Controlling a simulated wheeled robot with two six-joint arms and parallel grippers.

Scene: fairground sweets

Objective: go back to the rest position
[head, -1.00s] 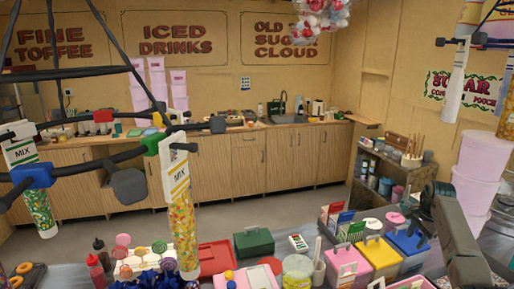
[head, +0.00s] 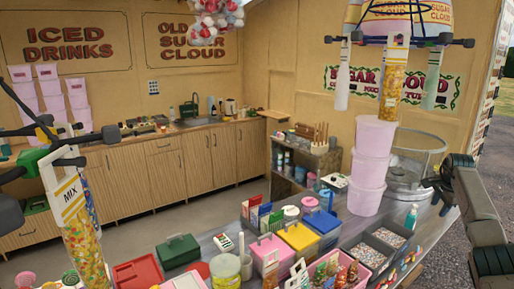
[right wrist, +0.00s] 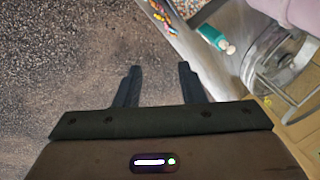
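My right gripper (head: 432,183) shows at the right of the head view, at the end of my dark arm, raised beside the counter's right end. In the right wrist view its two dark fingers (right wrist: 160,82) stand apart with nothing between them, over grey gravelly ground. My left gripper is not in the head view.
The counter holds a green box (head: 178,249), a yellow-lidded box (head: 300,236), a blue-lidded box (head: 323,222) and pink tubs (head: 368,168). A clear round bowl (head: 415,155) stands near my right gripper; a teal bottle (right wrist: 212,36) is nearby. Hanging tubes (head: 80,235) are at left.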

